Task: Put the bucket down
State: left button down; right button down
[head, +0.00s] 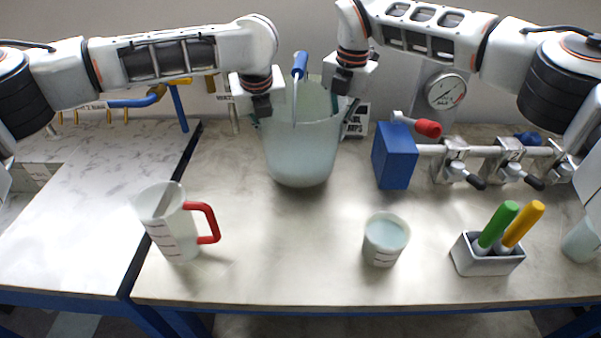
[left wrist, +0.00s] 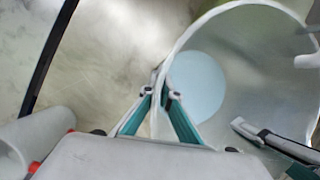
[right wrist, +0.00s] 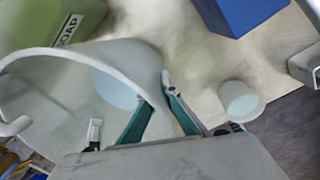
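The pale, translucent bucket (head: 302,155) is upright at the back middle of the bench. Its handle with a blue grip (head: 300,65) rises over the rim. My left gripper (head: 260,115) is shut on the left side of the rim; the left wrist view shows the wall between its teal fingers (left wrist: 160,102). My right gripper (head: 346,108) is shut on the right side of the rim, also seen between the fingers in the right wrist view (right wrist: 165,95). A pale blue disc shows inside at the bottom. I cannot tell whether the base touches the bench.
A jug with a red handle (head: 170,222) stands front left, a small cup (head: 385,240) front middle, and a grey holder (head: 488,262) with green and yellow handles front right. A blue block (head: 396,157) with a valved pipe is right of the bucket. A green soap box (right wrist: 50,25) is nearby.

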pick_arm(q)
jog(key=shift+s+a+r, duration=0.1)
jog(key=shift+r, duration=0.1)
pick_arm(e)
jog(key=shift+s+r, duration=0.1)
jog(key=shift+r, duration=0.05)
pick_arm(q)
jog(key=shift+f, duration=0.15)
